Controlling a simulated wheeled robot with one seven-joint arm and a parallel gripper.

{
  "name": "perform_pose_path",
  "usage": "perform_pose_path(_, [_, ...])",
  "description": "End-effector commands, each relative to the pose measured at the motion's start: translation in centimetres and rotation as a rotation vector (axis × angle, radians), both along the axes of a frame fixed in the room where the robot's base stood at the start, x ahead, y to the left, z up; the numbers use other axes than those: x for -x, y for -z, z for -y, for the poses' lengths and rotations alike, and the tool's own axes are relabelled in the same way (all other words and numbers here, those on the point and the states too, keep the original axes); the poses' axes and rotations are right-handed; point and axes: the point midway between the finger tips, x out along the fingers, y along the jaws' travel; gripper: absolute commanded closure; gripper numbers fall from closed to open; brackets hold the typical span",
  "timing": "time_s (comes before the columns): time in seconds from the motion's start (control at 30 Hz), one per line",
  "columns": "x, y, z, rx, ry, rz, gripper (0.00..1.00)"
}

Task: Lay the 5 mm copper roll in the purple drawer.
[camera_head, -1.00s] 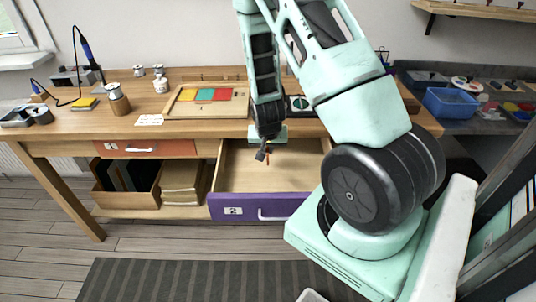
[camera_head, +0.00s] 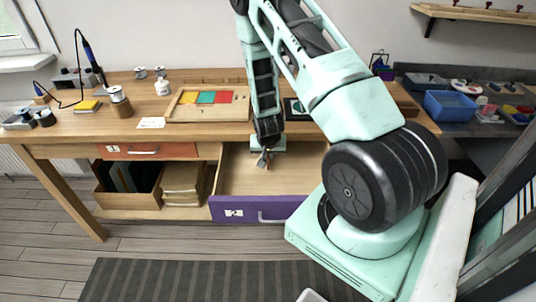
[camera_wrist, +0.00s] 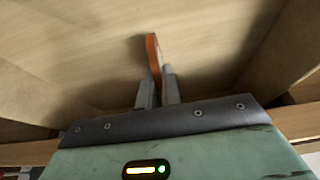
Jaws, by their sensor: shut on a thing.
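The purple drawer (camera_head: 240,213), marked 2, stands pulled open under the workbench. Its wooden inside looks empty in the head view. My gripper (camera_head: 264,160) is over the back part of the open drawer and points down into it. In the wrist view my gripper (camera_wrist: 160,88) is shut on the copper roll (camera_wrist: 153,50), a thin orange disc seen nearly edge-on. The drawer floor (camera_wrist: 90,50) lies beyond the roll, with side walls at left and right. I cannot tell whether the roll touches the floor. The size of the roll cannot be read.
The bench top (camera_head: 200,130) is above and behind the drawer, its front edge close to my wrist. An orange drawer (camera_head: 145,150) at left is shut. A tray with coloured squares (camera_head: 205,105) and several spools stand on the bench. A blue bin (camera_head: 449,106) stands at right.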

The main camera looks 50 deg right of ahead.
Motion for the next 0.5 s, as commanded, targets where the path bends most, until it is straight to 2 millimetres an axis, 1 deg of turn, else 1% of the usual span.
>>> perform_pose_path(0.13, [0.01, 0.45, -0.01, 0.0, 0.0, 0.0, 1.0])
perform_pose_path(0.17, [0.0, 0.3, -0.01, 0.0, 0.0, 0.0, 0.85])
perform_pose_path(0.2, [0.01, 0.26, -0.01, 0.0, 0.0, 0.0, 0.74])
perform_pose_path(0.23, [0.01, 0.25, -0.01, 0.0, 0.0, 0.0, 0.72])
perform_pose_path(0.5, [0.01, 0.16, -0.02, 0.0, 0.0, 0.0, 0.72])
